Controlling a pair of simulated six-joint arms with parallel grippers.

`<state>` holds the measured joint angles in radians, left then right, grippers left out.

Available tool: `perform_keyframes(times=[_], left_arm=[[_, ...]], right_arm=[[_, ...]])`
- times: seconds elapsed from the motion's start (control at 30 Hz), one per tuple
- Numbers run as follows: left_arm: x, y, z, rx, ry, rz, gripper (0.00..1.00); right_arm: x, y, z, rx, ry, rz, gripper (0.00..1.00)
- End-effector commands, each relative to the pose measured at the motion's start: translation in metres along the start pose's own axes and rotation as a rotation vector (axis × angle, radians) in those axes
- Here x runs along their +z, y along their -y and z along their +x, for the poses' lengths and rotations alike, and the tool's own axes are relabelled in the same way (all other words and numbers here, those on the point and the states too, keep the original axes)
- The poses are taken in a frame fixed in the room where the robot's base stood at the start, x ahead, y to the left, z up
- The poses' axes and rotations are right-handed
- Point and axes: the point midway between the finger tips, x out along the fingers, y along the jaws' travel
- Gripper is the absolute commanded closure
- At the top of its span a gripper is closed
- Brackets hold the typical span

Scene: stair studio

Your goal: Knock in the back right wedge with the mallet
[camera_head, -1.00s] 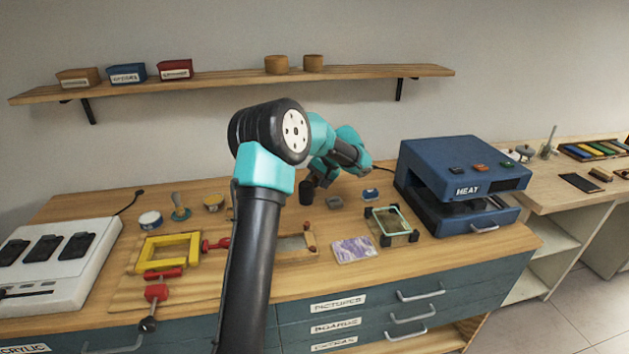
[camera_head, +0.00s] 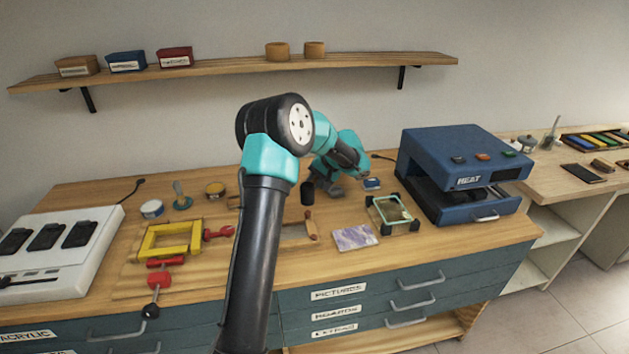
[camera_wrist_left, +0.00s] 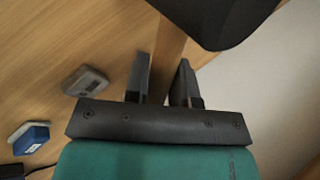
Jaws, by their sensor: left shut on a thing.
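My left gripper (camera_wrist_left: 162,85) is shut on the wooden handle (camera_wrist_left: 169,48) of the mallet, seen close up in the left wrist view. The mallet's black head (camera_wrist_left: 215,15) is at the top of that view, and in the head view it is a dark cylinder (camera_head: 307,194) over the back middle of the bench. A yellow frame (camera_head: 150,253) lies at the left on a wooden board, with red clamps (camera_head: 160,280) at its front and right. I cannot make out the back right wedge. My right gripper is not in view.
A grey block (camera_wrist_left: 86,80) and a blue-and-white block (camera_wrist_left: 30,136) lie near the gripper. A glass piece with black corners (camera_head: 390,210), a purple picture (camera_head: 355,237) and a blue heat press (camera_head: 462,165) are to the right. Pots (camera_head: 151,208) stand behind the frame.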

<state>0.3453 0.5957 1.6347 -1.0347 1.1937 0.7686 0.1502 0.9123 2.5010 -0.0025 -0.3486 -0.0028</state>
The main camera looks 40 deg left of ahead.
Motion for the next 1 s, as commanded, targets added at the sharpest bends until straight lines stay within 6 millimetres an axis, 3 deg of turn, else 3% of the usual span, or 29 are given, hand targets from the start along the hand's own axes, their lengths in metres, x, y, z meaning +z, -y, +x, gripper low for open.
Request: perform_keyframes(times=[0.47,0.77,1.0], left_arm=[[0.000,-0.001,0.001,0.000,0.000,0.000,1.00],[0.001,-0.030,0.043,0.000,0.002,0.002,1.00],[0.001,-0.029,0.042,0.000,0.000,0.000,1.00]], right_arm=[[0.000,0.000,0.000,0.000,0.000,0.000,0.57],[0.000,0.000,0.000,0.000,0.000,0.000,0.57],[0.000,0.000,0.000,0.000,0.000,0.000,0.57]])
